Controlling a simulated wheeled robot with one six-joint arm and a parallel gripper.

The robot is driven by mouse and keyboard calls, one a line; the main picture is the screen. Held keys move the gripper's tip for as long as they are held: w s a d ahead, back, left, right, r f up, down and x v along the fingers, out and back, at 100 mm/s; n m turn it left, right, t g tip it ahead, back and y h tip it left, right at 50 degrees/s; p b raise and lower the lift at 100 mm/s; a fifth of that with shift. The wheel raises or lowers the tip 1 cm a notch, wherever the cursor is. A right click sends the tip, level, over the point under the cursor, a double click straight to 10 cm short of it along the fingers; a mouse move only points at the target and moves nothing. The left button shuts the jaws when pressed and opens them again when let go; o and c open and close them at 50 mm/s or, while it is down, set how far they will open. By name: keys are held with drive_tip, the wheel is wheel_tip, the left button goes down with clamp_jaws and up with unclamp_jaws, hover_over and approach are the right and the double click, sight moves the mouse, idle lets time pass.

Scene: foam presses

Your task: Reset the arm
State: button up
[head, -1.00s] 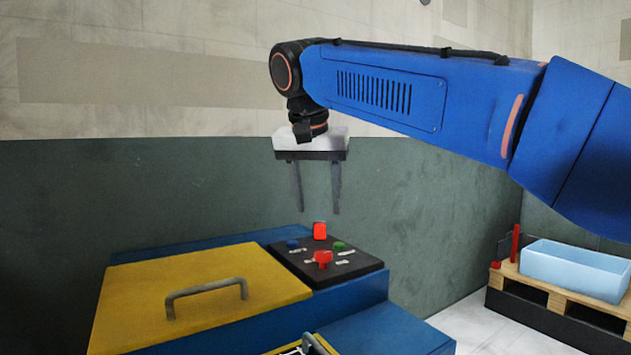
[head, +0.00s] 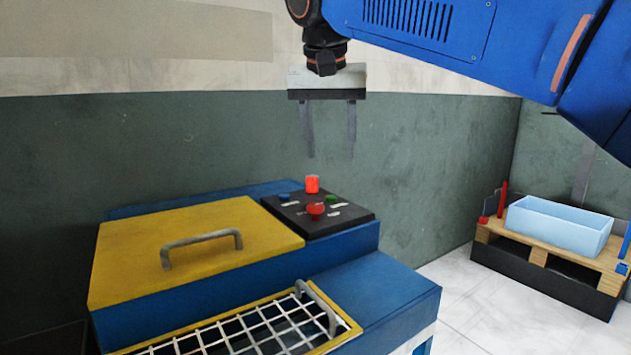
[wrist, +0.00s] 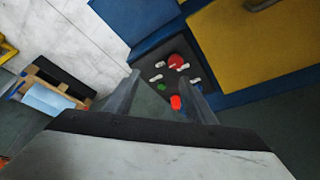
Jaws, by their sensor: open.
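My gripper (head: 330,156) hangs fingers down in the air above the back of the press, with its two grey fingers apart and nothing between them. In the wrist view my gripper (wrist: 160,88) shows the control panel beyond its fingers. My blue arm comes in from the upper right in the head view, and its elbow end is cut off by the top edge. The black control panel (head: 345,222) has a red mushroom button (head: 316,211), a lit red lamp (head: 312,184), and blue and green buttons. The fingers are well clear of the panel.
The press has a shut yellow lid (head: 200,250) with a grey handle (head: 202,247). A wire grid with a yellow frame (head: 352,330) lies in front. A light blue bin (head: 555,232) stands on a wooden pallet (head: 520,250) at right. White floor between is clear.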

drive_tip(key=s+d+f+n, duration=0.1)
drive_tip(key=s+d+f, duration=0.3)
drive_tip(key=d+f, duration=0.4)
drive_tip(key=s+d+f, duration=0.4)
drive_tip(key=d+f, duration=0.2)
drive_tip(key=d, duration=0.3)
drive_tip(key=s+d+f, duration=0.3)
drive_tip(key=s+f, duration=0.2)
drive_tip(key=f, duration=0.3)
drive_tip(key=s+d+f, duration=0.3)
drive_tip(key=s+f, duration=0.1)
drive_tip(key=f, duration=0.4)
drive_tip(key=s+d+f+n, duration=0.1)
drive_tip(key=s+d+f, duration=0.3)
drive_tip(key=f, duration=0.4)
drive_tip(key=shift+s+y, duration=0.4)
drive_tip(key=shift+s, duration=0.45)
drive_tip(key=shift+r, duration=0.1)
